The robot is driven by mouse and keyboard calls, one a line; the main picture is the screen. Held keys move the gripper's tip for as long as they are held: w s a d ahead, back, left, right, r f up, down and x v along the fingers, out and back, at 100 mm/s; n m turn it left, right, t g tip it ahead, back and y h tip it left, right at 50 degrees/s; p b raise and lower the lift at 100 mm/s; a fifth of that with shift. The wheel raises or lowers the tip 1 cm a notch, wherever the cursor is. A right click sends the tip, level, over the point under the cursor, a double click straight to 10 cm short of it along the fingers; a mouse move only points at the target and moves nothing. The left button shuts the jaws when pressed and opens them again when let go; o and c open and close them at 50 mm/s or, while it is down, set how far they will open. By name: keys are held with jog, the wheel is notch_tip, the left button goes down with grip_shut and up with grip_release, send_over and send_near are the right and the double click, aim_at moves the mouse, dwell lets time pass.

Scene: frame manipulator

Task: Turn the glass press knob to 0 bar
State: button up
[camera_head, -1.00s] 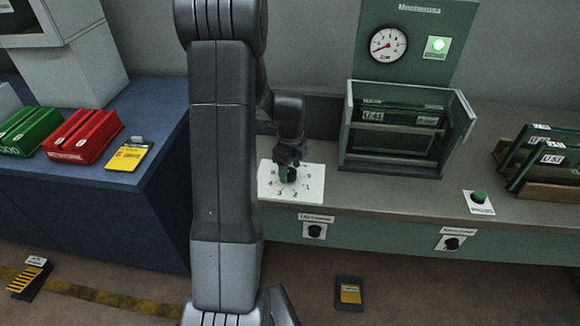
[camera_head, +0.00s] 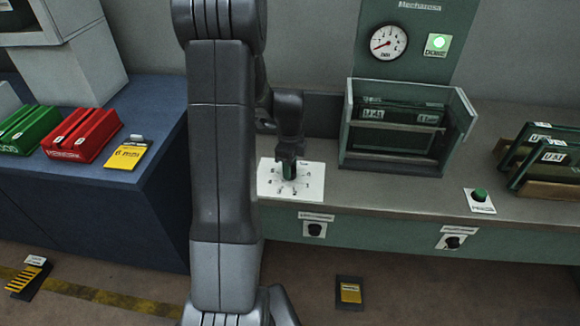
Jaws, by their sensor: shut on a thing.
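My gripper (camera_head: 289,165) points down over the plate and is shut on the knob. The gripper hides the knob's upper part, and its exact setting is too small to read. A round white gauge (camera_head: 388,43) on the green back panel has a red needle pointing to the lower left.
A glass-fronted press box (camera_head: 405,130) stands right of the dial. A lit green lamp (camera_head: 438,43) is beside the gauge. A green button (camera_head: 479,195) and rack of framed panels (camera_head: 545,160) are at right. Red (camera_head: 82,135) and green (camera_head: 27,128) bins stand left.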

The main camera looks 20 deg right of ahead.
jog(key=n+b, duration=0.1)
jog(key=n, duration=0.3)
jog(key=shift+n, duration=0.3)
jog(key=n+b, duration=0.1)
jog(key=n, duration=0.3)
jog(key=shift+w+n, duration=0.1)
jog(key=shift+n, duration=0.2)
jog(key=n, duration=0.3)
jog(key=shift+n+b, duration=0.3)
jog(key=shift+b, duration=0.05)
jog(key=n, duration=0.4)
jog(key=shift+b, duration=0.3)
jog(key=n, duration=0.8)
jog(key=shift+r+n+b, duration=0.1)
jog(key=shift+n+b, duration=0.2)
jog(key=n, duration=0.4)
jog(key=shift+n, duration=2.4)
